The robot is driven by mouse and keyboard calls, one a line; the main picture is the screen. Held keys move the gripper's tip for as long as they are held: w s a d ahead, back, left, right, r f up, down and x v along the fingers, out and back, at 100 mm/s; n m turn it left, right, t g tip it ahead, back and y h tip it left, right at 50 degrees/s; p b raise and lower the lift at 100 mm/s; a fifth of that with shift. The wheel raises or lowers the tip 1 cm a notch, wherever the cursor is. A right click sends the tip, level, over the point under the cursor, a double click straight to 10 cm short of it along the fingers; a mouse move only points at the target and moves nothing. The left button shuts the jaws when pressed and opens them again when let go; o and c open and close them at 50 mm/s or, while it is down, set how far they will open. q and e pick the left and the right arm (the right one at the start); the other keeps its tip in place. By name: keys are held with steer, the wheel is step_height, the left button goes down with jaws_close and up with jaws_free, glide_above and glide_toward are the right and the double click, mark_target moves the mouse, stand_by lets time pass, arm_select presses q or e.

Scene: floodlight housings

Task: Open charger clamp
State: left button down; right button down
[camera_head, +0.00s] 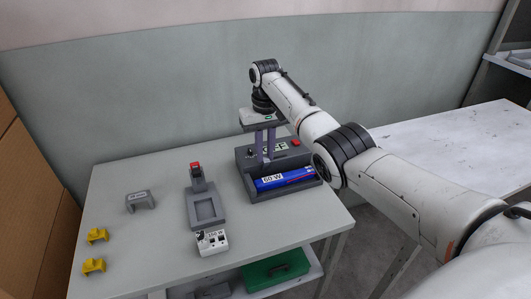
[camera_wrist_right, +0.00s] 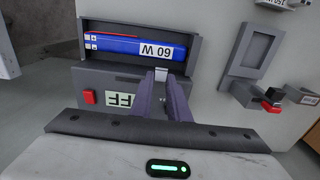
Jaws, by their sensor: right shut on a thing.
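The charger (camera_head: 243,155) is a dark grey box at the table's back right, with a display and a red button (camera_head: 295,142). A blue battery (camera_head: 285,180) marked 60 W lies in its front tray; it also shows, inverted, in the right wrist view (camera_wrist_right: 140,47). My right gripper (camera_head: 266,157) points down over the charger, just behind the battery. In the right wrist view, its fingers (camera_wrist_right: 163,84) are shut on a small light-grey piece, seemingly the charger clamp (camera_wrist_right: 161,73), at the battery tray's edge. My left gripper is not in view.
A grey fixture (camera_head: 191,215) with a red-topped post stands left of the charger, a white device (camera_head: 212,243) at its front. A grey bracket (camera_head: 140,201) and two yellow brackets (camera_head: 97,235) lie further left. A green case (camera_head: 275,270) sits on the lower shelf.

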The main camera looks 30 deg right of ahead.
stand_by(0.7)
steer(key=c, duration=1.7)
jaws_free()
steer(key=shift+w+f, duration=0.1)
step_height(320, 180, up, 10)
steer(key=shift+r, duration=0.2)
